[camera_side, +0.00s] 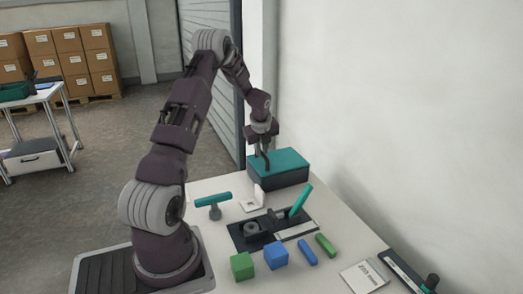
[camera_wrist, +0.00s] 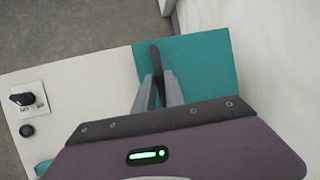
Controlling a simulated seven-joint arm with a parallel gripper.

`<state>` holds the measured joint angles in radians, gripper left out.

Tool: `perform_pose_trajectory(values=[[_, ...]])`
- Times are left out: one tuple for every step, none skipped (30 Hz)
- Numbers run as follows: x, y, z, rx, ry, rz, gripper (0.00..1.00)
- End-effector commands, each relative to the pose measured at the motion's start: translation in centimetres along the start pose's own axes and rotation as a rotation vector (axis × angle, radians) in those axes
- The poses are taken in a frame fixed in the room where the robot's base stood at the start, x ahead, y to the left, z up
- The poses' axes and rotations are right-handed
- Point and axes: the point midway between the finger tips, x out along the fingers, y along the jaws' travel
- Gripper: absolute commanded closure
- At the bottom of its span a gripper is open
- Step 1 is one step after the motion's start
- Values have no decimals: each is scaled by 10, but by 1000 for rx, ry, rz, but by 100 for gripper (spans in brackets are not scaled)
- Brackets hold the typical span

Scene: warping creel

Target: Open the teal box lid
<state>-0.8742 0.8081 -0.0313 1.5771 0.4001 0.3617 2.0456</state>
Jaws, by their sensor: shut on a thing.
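The teal box lid (camera_side: 279,161) sits on the dark box (camera_side: 280,178) at the far end of the table and looks closed. It also shows as a teal panel in the wrist view (camera_wrist: 200,65). A dark upright handle (camera_wrist: 154,58) stands at the lid's left edge in the wrist view. My gripper (camera_side: 265,162) is at the lid's left edge in the side view. In the wrist view its two grey fingers (camera_wrist: 158,88) close on the handle from both sides. The lower part of the handle is hidden between the fingers.
On the white table (camera_side: 215,242) are a teal-topped T-handle (camera_side: 213,203), a white switch plate (camera_side: 252,201), a dark fixture with a teal lever (camera_side: 301,200), a green cube (camera_side: 242,266), a blue cube (camera_side: 275,255) and small bars. A wall (camera_side: 400,120) runs close along the right.

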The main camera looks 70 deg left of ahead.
Motion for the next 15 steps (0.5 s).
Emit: perform_pose_trajectory(values=[[-1,-2,0,3,0,2,100],[-1,-2,0,6,0,7,100],[-2,-4,1,10,0,16,100],[-3,-5,2,13,-1,23,100],[-5,-6,2,18,-1,33,100],[-7,-9,4,26,-1,47,100],[-9,-11,5,31,-2,60,100],[-11,-13,6,36,-2,74,100],[-15,-16,7,43,-2,92,100],[-19,-19,8,47,-3,104,100],[-22,-21,10,50,-4,113,100],[-26,-25,12,51,-4,119,100],[-30,-29,13,51,-4,120,100],[-33,-32,14,51,-4,118,100],[-37,-38,16,52,-4,117,100]])
